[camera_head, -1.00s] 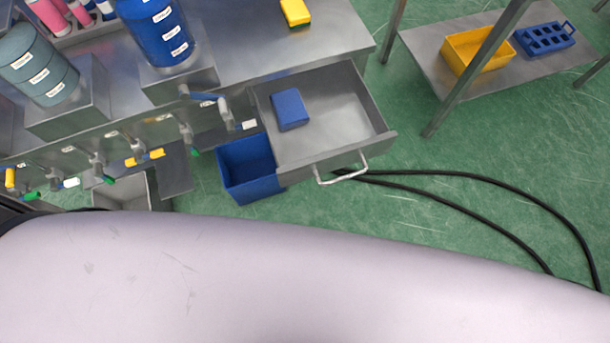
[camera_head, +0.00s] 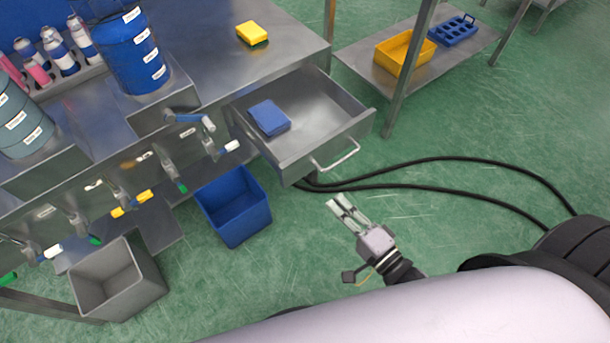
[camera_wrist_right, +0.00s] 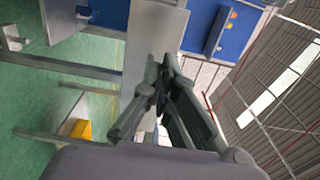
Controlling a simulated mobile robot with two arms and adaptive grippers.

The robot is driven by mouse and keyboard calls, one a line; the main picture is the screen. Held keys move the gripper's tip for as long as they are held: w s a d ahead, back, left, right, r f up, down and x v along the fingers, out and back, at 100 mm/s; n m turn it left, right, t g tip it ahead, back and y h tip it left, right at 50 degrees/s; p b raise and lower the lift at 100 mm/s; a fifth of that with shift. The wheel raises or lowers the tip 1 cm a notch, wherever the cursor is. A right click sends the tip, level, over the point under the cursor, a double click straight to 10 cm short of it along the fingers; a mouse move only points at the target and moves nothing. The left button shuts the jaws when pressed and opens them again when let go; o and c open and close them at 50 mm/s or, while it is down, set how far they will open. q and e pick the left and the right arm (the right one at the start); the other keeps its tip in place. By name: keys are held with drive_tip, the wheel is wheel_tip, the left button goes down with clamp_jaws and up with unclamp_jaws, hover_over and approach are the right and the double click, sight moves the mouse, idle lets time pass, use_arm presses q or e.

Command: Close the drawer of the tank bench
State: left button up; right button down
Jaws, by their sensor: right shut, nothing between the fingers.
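The drawer (camera_head: 318,147) of the steel tank bench (camera_head: 262,70) stands pulled out, with a blue folded cloth or block (camera_head: 269,118) inside. A bar handle (camera_head: 337,157) is on its front panel. My right gripper (camera_head: 340,204) is shut and empty, in front of and below the handle in the head view, apart from it. In the right wrist view the fingers (camera_wrist_right: 165,72) point up the picture toward a grey metal panel (camera_wrist_right: 155,35); I cannot tell which panel. My left gripper is not in view.
A blue bin (camera_head: 235,207) and a grey bin (camera_head: 118,280) stand below the bench taps. Black hoses (camera_head: 440,162) run over the green floor right of the drawer. A low shelf (camera_head: 365,60) at the back right holds a yellow tray (camera_head: 405,58) and a blue rack (camera_head: 453,30).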

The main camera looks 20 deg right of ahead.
sight(301, 166)
drive_tip(key=x, duration=1)
drive_tip(key=shift+w+a, duration=0.3)
drive_tip(key=shift+w, duration=0.2)
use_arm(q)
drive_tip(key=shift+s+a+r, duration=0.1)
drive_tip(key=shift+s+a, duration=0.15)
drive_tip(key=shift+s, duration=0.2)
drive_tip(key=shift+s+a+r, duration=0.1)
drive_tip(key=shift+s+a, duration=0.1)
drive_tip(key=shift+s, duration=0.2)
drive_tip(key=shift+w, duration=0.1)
